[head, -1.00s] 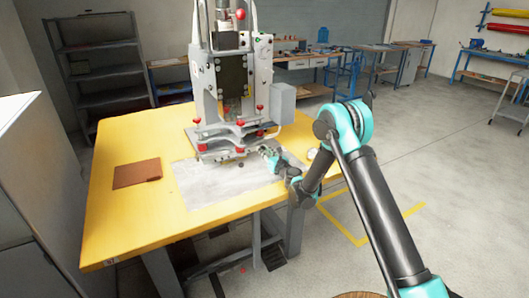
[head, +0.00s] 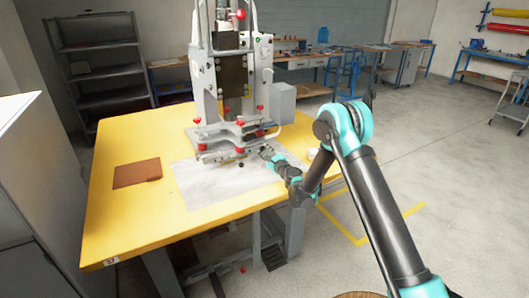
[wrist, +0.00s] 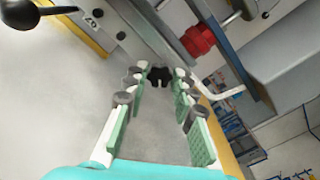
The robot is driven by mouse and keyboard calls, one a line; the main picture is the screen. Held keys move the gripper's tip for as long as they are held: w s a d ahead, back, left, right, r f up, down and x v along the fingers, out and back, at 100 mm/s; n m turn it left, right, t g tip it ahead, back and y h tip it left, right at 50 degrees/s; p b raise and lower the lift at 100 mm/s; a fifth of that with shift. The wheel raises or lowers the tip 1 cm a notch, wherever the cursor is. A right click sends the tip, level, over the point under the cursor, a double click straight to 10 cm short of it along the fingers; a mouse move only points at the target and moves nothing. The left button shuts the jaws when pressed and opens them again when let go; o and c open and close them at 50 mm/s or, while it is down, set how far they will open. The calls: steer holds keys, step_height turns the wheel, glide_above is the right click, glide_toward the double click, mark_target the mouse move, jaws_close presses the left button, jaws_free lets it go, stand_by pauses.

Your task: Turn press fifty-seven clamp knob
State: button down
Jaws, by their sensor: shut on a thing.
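The press (head: 203,95) stands upright at the back of a yellow table (head: 120,205). A small tag (head: 110,261) on the table's front edge appears to read 57. In the wrist view a small black lobed clamp knob (wrist: 158,75) sits between the fingertips of my gripper (wrist: 157,82). The gripper is shut on it, with green-padded fingers on both sides. In the head view my gripper (head: 267,153) is at the right front of the press's lower plate. The knob is too small to make out there.
A black ball handle (wrist: 22,12) juts out at the wrist view's upper left. A red knob (wrist: 198,40) is close to the right fingers. A brown folder (head: 137,173) lies on the table's left. A grey metal sheet (head: 205,185) lies before the press.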

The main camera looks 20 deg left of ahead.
steer(key=n, duration=0.6)
steer(key=shift+n, duration=0.3)
steer(key=n, duration=0.6)
steer(key=shift+s+f, duration=0.1)
stand_by(0.3)
steer(key=c, duration=1.3)
jaws_free()
steer(key=shift+o, duration=0.2)
steer(key=shift+v, duration=3.75)
